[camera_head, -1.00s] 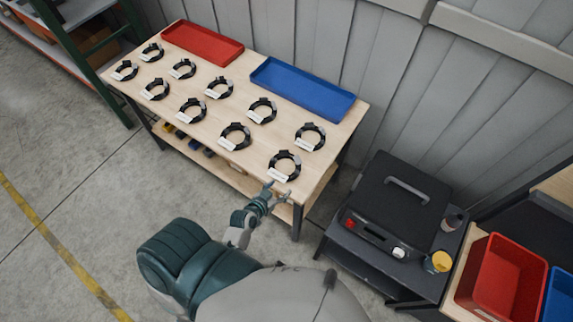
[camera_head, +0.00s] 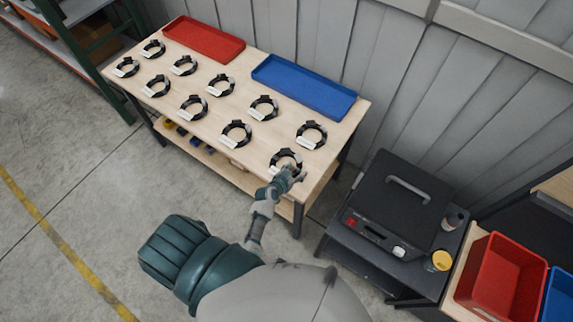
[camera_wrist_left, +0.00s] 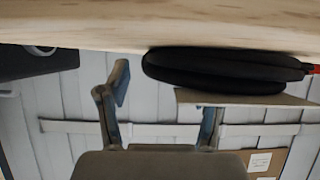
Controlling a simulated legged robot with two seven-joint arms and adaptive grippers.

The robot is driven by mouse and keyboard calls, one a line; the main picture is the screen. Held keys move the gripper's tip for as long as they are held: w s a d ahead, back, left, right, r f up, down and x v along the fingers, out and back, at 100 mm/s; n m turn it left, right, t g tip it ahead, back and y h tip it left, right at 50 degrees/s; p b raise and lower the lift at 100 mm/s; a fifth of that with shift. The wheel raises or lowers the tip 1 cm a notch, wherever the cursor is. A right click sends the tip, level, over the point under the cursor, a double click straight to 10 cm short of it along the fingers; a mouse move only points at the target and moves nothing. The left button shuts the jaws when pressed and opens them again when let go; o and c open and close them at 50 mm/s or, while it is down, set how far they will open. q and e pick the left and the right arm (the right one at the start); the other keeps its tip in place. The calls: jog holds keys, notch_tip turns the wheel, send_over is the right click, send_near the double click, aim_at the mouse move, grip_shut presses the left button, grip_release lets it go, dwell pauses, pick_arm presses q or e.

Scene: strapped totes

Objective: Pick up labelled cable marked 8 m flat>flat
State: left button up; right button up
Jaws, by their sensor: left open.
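Several black coiled cables with white labels lie in two rows on the wooden table; the print on the labels is too small to read. My left gripper (camera_head: 291,173) is open at the near edge of the front-right cable (camera_head: 284,154), partly covering it and its label. In the left wrist view, the open fingers (camera_wrist_left: 165,95) have nothing between them. A black coil (camera_wrist_left: 225,68) with a pale label (camera_wrist_left: 245,97) lies just beyond them, toward the right finger; I cannot tell whether they touch. My right gripper is not in view.
A red tray (camera_head: 204,39) and a blue tray (camera_head: 304,87) lie along the back of the table (camera_head: 330,160). A dark stand with a black case (camera_head: 402,200) is to the right. Red and blue bins (camera_head: 500,277) are at the lower right.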

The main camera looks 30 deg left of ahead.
pick_arm(q)
jog(key=shift+s, duration=0.1)
grip_shut()
